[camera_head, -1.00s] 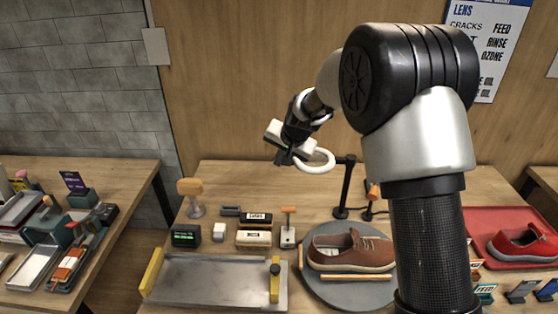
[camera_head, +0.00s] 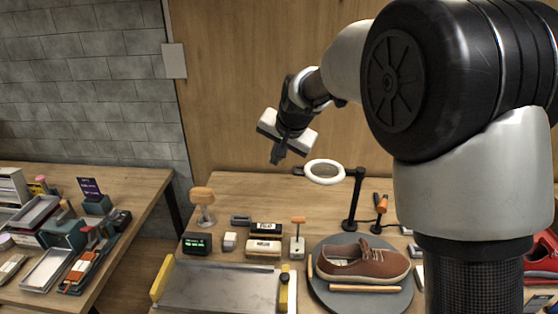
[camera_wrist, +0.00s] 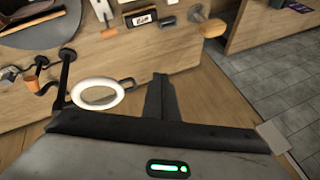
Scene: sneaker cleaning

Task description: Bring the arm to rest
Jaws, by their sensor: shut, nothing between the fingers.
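My gripper (camera_head: 277,156) is raised above the back of the wooden table, left of the ring lamp (camera_head: 325,172), and points down. Its fingers are shut with nothing between them. In the wrist view the shut fingers (camera_wrist: 161,98) show just right of the white ring of the lamp (camera_wrist: 98,94), apart from it as far as I can see. My arm reaches in from the right and hides part of the table's right side.
A brown sneaker (camera_head: 362,262) sits on the grey round mat (camera_head: 384,304). A metal tray (camera_head: 222,286) with yellow ends lies front left. An orange-topped stand (camera_head: 202,197), small blocks and brushes stand behind it. A red sneaker (camera_head: 541,258) is partly hidden at right. A second table (camera_head: 140,182) is at left.

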